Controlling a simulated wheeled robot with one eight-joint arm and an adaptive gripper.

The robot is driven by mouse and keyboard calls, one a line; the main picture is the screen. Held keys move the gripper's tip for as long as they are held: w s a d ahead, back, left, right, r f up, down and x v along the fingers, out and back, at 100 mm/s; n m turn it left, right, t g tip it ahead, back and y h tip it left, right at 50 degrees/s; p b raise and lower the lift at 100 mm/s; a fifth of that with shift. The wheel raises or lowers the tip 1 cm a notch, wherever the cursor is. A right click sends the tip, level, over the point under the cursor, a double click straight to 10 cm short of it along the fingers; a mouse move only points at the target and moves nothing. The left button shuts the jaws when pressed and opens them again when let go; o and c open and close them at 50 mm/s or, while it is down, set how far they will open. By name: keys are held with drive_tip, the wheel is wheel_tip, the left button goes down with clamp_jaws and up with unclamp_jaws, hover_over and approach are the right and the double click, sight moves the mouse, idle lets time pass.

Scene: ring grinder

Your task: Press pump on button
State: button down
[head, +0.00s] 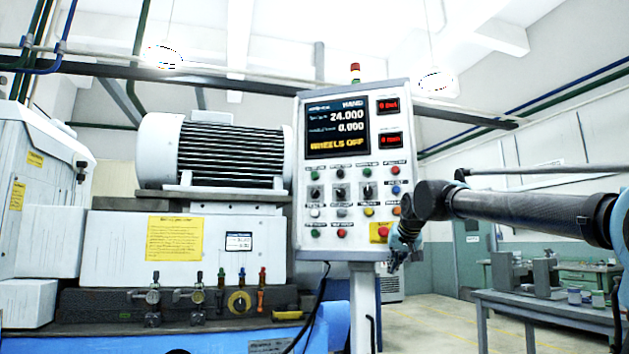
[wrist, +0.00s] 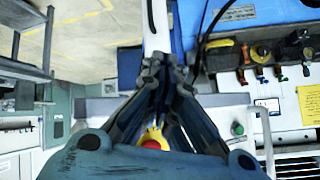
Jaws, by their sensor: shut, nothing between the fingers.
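The control panel (head: 303,245) stands upright in the middle of the head view, with several rows of small buttons and knobs. Their labels are too small to read, so I cannot tell which is the pump on button. A green button (head: 318,232) and a red button (head: 340,233) are in its bottom row; a green button also shows in the wrist view (wrist: 237,128). A red stop button (head: 382,231) on a yellow plate is at the lower right. My gripper (head: 394,266) is shut and empty, pointing down at the panel's lower right corner; it also shows in the wrist view (wrist: 162,66).
The grinder body (head: 110,245) with its ribbed motor (head: 232,155) stands left of the panel. Valves with coloured levers (head: 240,300) are below it. A grey workbench (head: 540,305) is at the right. Open floor (head: 440,315) lies between panel and bench.

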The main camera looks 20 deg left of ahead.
sight(312, 174)
drive_tip(key=w+a+r+t+y, duration=0.1)
drive_tip(key=w+a+r+y, duration=0.1)
drive_tip(key=a+r, duration=1.3)
drive_tip(key=w+a+r+t+y, duration=0.1)
drive_tip(key=w+a+r+y, duration=0.2)
drive_tip(key=a+r, duration=1.2)
wheel_tip(312, 174, up, 3)
drive_tip(key=shift+r+t+y, duration=0.1)
drive_tip(key=shift+t+y, duration=0.3)
drive_tip(key=shift+y, duration=0.8)
drive_tip(key=shift+w, duration=4.25)
drive_tip(key=shift+w, duration=0.15)
drive_tip(key=shift+w, duration=0.25)
